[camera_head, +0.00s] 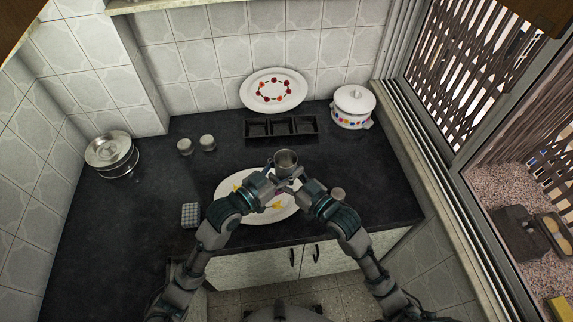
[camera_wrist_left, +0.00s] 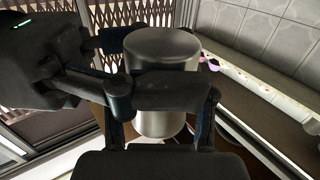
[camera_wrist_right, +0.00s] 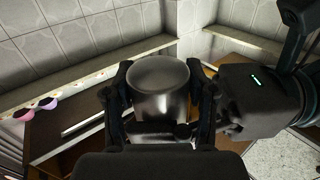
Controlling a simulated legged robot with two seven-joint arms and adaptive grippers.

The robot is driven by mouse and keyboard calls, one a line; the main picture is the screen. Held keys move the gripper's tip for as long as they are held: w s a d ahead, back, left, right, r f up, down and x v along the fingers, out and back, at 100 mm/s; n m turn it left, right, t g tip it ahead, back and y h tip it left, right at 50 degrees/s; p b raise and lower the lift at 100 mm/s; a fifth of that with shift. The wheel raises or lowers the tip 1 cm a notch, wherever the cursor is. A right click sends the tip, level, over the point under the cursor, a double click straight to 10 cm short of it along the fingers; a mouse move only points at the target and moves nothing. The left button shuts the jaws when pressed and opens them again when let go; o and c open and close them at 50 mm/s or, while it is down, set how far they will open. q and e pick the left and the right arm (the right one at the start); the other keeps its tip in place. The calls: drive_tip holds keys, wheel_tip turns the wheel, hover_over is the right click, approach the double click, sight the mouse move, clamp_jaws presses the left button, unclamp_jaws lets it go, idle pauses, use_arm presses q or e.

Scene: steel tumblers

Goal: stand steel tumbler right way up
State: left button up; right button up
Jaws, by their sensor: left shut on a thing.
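The steel tumbler (camera_head: 286,157) is held up over the oval plate at the middle of the counter, between my two grippers. In the head view its upper end looks like a rim with a darker inside, so it seems mouth up and roughly upright. My left gripper (camera_head: 272,173) is shut on the tumbler (camera_wrist_left: 162,50), which stands across its fingers in the left wrist view. My right gripper (camera_head: 300,178) has one finger on each side of the tumbler (camera_wrist_right: 158,85); whether these fingers press on it is unclear.
The patterned oval plate (camera_head: 228,183) lies beneath. A black three-part tray (camera_head: 281,137) and a white pot (camera_head: 352,105) stand behind. Two small jars (camera_head: 196,144), a lidded steel pot (camera_head: 110,150) and a grey block (camera_head: 190,215) are left. A small round jar (camera_head: 338,193) is right.

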use_arm(q)
drive_tip(key=shift+s+d, duration=0.1)
use_arm(e)
drive_tip(key=o, duration=0.4)
